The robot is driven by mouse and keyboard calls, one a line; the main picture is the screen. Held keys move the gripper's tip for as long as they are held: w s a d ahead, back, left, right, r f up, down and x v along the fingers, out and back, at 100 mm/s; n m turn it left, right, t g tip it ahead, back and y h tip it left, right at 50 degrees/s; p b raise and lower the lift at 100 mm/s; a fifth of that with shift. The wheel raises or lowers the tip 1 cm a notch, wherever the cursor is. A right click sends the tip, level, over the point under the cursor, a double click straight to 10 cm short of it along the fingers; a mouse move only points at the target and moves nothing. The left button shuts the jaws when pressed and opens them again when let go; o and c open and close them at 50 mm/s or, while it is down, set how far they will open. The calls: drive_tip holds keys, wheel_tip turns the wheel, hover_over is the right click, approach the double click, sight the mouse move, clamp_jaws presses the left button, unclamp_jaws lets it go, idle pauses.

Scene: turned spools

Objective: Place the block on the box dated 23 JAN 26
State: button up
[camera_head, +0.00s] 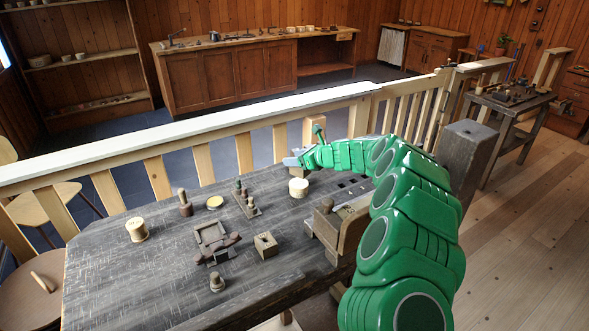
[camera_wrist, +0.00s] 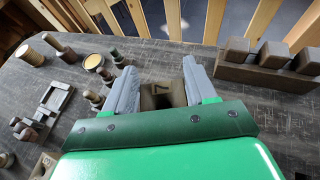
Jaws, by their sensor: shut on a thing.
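My gripper (camera_wrist: 163,92) is shut on a brown block (camera_wrist: 165,97) with a dark mark like a 7 on its face. In the head view my gripper (camera_head: 292,161) is over the far side of the table, near the fence; the block cannot be made out there. A pale round box (camera_head: 298,187) stands just below the gripper and is hidden in the wrist view. Another round box (camera_head: 137,229) with faint writing stands at the left, also in the wrist view (camera_wrist: 29,56). A low round box (camera_head: 214,202) lies between them. No date is readable.
Turned pegs (camera_head: 185,204) and a peg stand (camera_head: 247,203) are among the boxes. A wooden tray (camera_head: 211,233), a small holed block (camera_head: 265,245) and a knob (camera_head: 217,282) are nearer. A block rack (camera_wrist: 262,76) is right of the gripper. The table's left front is clear.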

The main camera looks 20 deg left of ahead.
sight(299, 168)
drive_tip(key=shift+w+a+f, duration=0.2)
drive_tip(key=shift+w+f, duration=0.25)
drive_tip(key=shift+f, duration=0.15)
drive_tip(key=shift+w+a+f, duration=0.2)
drive_tip(key=shift+w+f, duration=0.2)
drive_tip(key=shift+f, duration=0.15)
drive_tip(key=shift+f, duration=0.1)
drive_tip(key=shift+w+a+f, duration=0.15)
drive_tip(key=shift+w+f, duration=0.15)
drive_tip(key=shift+f, duration=1.45)
drive_tip(key=shift+f, duration=0.1)
drive_tip(key=o, duration=1.1)
drive_tip(key=shift+c, duration=0.2)
drive_tip(key=shift+v, duration=1.05)
drive_tip(key=v, duration=1)
